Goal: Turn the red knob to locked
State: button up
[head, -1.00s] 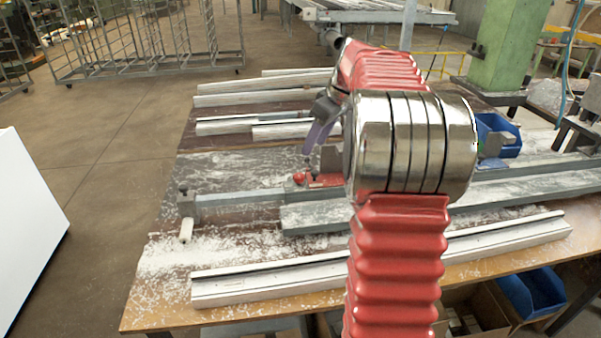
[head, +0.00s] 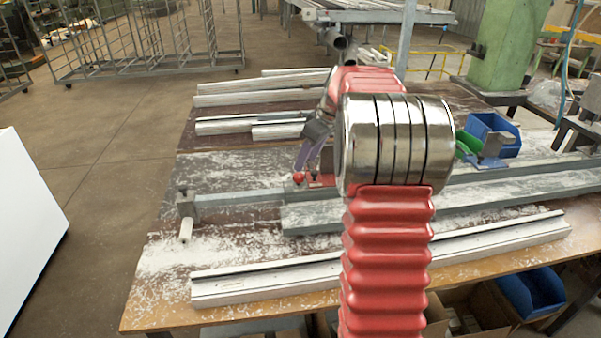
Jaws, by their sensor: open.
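The red knob (head: 298,178) is a small round ball at the left end of a red clamp part (head: 321,180) on the grey clamp bar (head: 240,199), in the middle of the bench. My gripper (head: 304,164) has purple-grey fingers and points down just above the knob. It is open. Its fingertips are close to the knob; I cannot tell whether they touch it. My own arm hides the right part of the red clamp part and the bar behind it.
White-grey profiles lie along the bench's back (head: 255,95) and front (head: 380,258). White shavings cover the wooden bench top (head: 150,290). A blue bin (head: 497,132) and a green part (head: 468,144) stand at the right.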

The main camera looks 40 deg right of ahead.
aim_at(299, 175)
jog(key=x, duration=0.6)
jog(key=shift+w+f, duration=0.2)
jog(key=shift+f, duration=0.15)
jog(key=c, duration=1)
